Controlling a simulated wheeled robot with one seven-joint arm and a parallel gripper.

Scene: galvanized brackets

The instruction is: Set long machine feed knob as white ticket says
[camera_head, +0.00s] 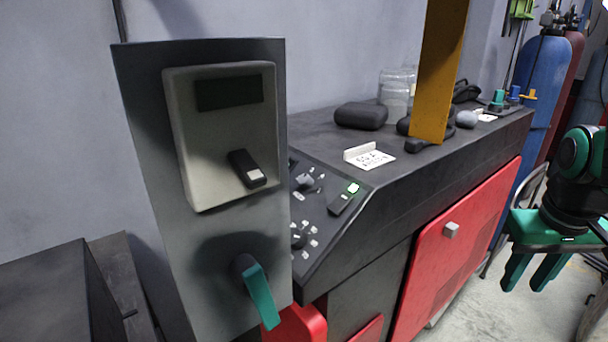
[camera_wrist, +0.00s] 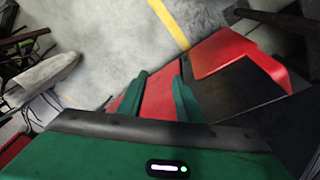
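The long machine (camera_head: 385,215) has a dark top, red doors and a sloped control panel at its left end. On that panel are an upper knob (camera_head: 306,181) and a lower knob (camera_head: 298,240), each ringed by small pale labels. I cannot read which is the feed knob. A white ticket (camera_head: 369,158) lies on the machine top just above the panel; its lettering is too small to read surely. My gripper (camera_head: 535,272) hangs at the far right, well away from the panel, its fingers apart and empty. They also show apart in the wrist view (camera_wrist: 163,92).
A grey post with a beige box (camera_head: 225,135) and a teal-handled lever (camera_head: 258,290) stands left, partly covering the panel. A lit switch (camera_head: 342,203) sits beside the knobs. A yellow upright (camera_head: 440,75) rises over the top.

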